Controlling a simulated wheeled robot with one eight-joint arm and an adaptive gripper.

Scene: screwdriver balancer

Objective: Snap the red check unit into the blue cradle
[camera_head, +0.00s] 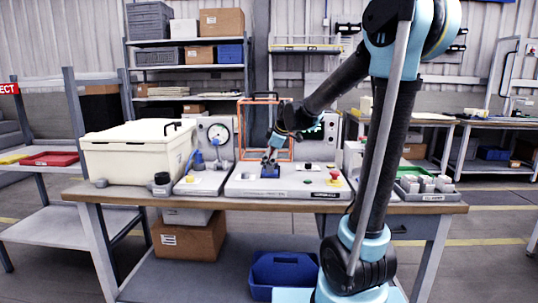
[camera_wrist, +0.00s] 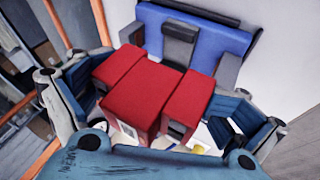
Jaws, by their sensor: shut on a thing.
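The red check unit (camera_wrist: 147,92) fills the middle of the wrist view, between the two fingers of my gripper (camera_wrist: 150,105). My gripper is shut on it. The blue cradle (camera_wrist: 195,40), with a grey block at its middle, lies just beyond the unit in the wrist view. The unit's far end is close to the cradle; whether they touch I cannot tell. In the head view my gripper (camera_head: 269,158) points down over the blue cradle (camera_head: 270,171) on the light grey station. The red unit is too small to make out there.
An orange frame (camera_head: 292,130) stands around and behind my gripper. A gauge panel (camera_head: 217,130) and a cream box (camera_head: 135,148) are to the left. A red button with a yellow base (camera_head: 334,178) is on the station's right. A grey tray with blocks (camera_head: 428,188) lies further right.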

